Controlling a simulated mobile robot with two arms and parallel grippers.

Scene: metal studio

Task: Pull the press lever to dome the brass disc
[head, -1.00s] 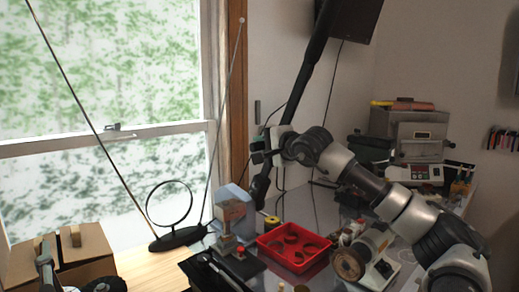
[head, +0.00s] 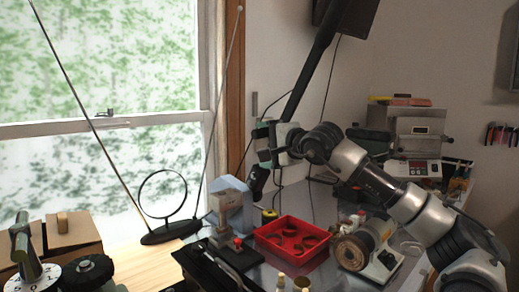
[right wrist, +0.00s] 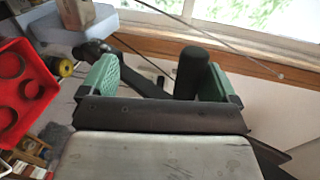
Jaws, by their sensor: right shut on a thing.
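A long black lever (head: 312,78) slants from the top of the head view down behind my right gripper. Its lower black part (head: 258,181) shows below the gripper, beside a pale blue-grey block (head: 231,200). My right gripper (head: 268,143), with green fingers, is shut on the lever. In the right wrist view, the thick black lever grip (right wrist: 192,72) stands between the green fingers (right wrist: 165,85), nearer the right one. The press die is not clear to see, and I cannot make out the brass disc. My left gripper is not in view.
A red tray (head: 292,262) with round recesses stands on the bench, with a motor tool with a brown wheel (head: 352,252) to its right. A grey machine (head: 412,140) stands at the back right.

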